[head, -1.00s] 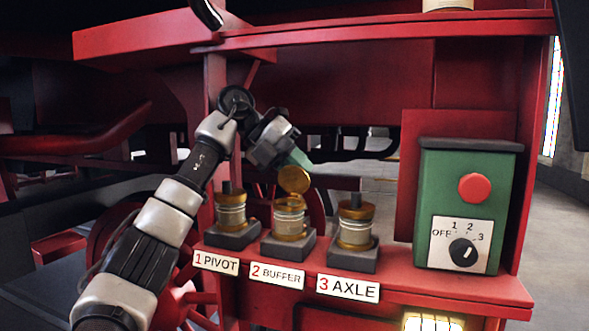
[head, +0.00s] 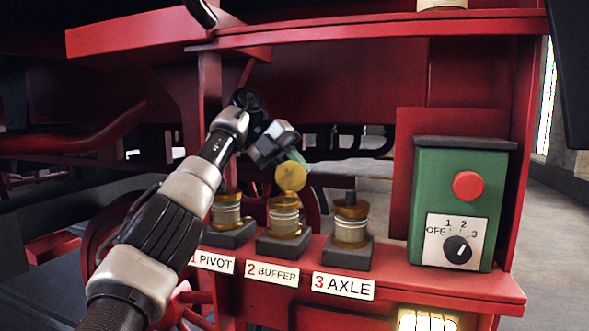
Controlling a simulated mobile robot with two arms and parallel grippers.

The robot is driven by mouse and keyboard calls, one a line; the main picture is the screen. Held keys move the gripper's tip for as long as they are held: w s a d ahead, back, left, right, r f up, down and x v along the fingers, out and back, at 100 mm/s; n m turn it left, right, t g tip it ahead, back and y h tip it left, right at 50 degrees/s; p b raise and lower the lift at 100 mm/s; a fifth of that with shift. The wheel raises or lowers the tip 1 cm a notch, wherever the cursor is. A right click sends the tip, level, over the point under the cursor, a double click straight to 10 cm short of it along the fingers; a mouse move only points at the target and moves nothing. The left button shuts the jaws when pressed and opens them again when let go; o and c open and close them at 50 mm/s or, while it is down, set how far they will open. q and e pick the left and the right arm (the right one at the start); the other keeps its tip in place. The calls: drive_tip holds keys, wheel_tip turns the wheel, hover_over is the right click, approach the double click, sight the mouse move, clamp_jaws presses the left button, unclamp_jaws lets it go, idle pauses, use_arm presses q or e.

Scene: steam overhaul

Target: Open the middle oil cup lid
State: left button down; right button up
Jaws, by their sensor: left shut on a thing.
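The middle oil cup (head: 285,220) is a brass and pale cup on a dark block, behind the label "2 BUFFER" (head: 272,273). Its round brass lid (head: 291,178) stands raised, roughly upright, above the cup's back rim. My left gripper (head: 298,160) reaches in from the left and is shut at the top of the lid; its greenish fingertips partly show there. The exact contact is small and hard to see. My right gripper is not in view.
The pivot cup (head: 227,215) stands left, partly beside my left arm, and the axle cup (head: 350,222) stands right, both with dark tops. A green box (head: 462,190) with a red button (head: 468,186) and a dial (head: 457,249) sits further right. The red shelf (head: 420,287) carries all these.

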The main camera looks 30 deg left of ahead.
use_arm(q)
drive_tip(key=c, duration=1.1)
unclamp_jaws()
drive_tip(key=shift+w, duration=0.15)
drive_tip(key=shift+s+t, duration=0.2)
drive_tip(key=shift+t, duration=0.1)
